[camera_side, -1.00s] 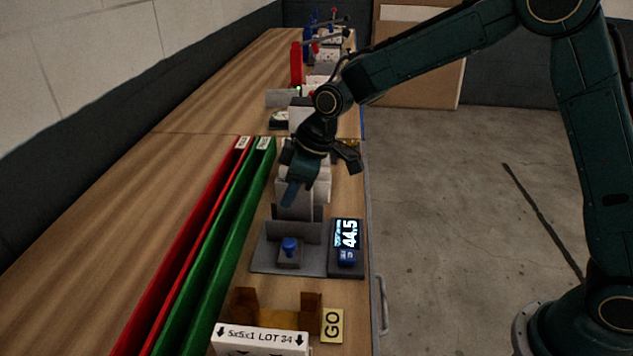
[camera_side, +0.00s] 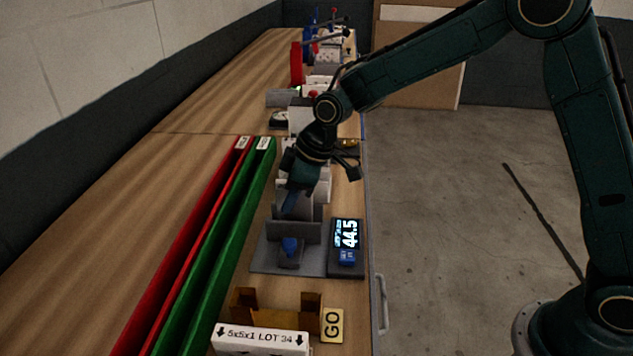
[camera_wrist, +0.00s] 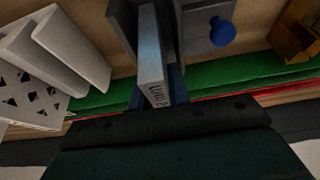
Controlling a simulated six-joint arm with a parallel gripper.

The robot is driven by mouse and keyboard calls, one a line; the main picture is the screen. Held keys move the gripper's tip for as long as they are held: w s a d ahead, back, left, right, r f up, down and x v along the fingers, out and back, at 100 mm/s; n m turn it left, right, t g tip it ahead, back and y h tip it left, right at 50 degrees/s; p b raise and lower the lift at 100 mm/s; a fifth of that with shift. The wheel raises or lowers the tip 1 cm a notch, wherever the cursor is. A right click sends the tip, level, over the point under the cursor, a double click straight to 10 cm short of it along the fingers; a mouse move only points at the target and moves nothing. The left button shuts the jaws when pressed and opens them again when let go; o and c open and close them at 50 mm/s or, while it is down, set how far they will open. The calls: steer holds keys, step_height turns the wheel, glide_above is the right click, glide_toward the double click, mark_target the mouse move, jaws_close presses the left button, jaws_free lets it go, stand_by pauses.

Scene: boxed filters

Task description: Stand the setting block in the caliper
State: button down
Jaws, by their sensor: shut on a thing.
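My gripper (camera_wrist: 155,95) is shut on the setting block (camera_wrist: 151,58), a pale grey slab with dark lettering near its end, seen edge-on between the blue fingers in the wrist view. In the side view my gripper (camera_side: 292,201) points down behind the upright plate of the caliper (camera_side: 262,265), and the block cannot be made out there. The caliper is a grey fixture with a blue knob (camera_side: 289,245); the knob also shows in the wrist view (camera_wrist: 222,32). Grey plates flank the block closely; I cannot tell whether it touches them or the base.
A display (camera_side: 347,234) beside the caliper reads 44.5. Long green (camera_side: 222,225) and red (camera_side: 192,235) channels run along the left. White boxed filters stand behind.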

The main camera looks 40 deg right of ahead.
steer(key=c, duration=1.3)
jaws_free()
steer(key=shift+o, duration=0.2)
steer(key=shift+r, duration=0.15)
steer(key=v, duration=1.3)
steer(key=shift+r, duration=0.3)
steer(key=shift+s+d, duration=0.1)
steer(key=s+d+r+m+t+h, duration=0.1)
steer(key=s+d+r+m, duration=0.15)
steer(key=s, duration=0.45)
steer(key=s+d+r+m, duration=0.2)
steer(key=s+d+r, duration=0.15)
steer(key=s, duration=0.25)
steer(key=s+d+f+m+h, duration=0.1)
steer(key=s+d+f+m, duration=0.1)
steer(key=s, duration=0.5)
steer(key=s+d+f+m+t+h, duration=0.1)
steer(key=s+d, duration=0.3)
steer(key=s, duration=0.4)
steer(key=shift+s+d+f+m, duration=0.2)
steer(key=shift+f+m, duration=0.35)
steer(key=shift+m, duration=0.2)
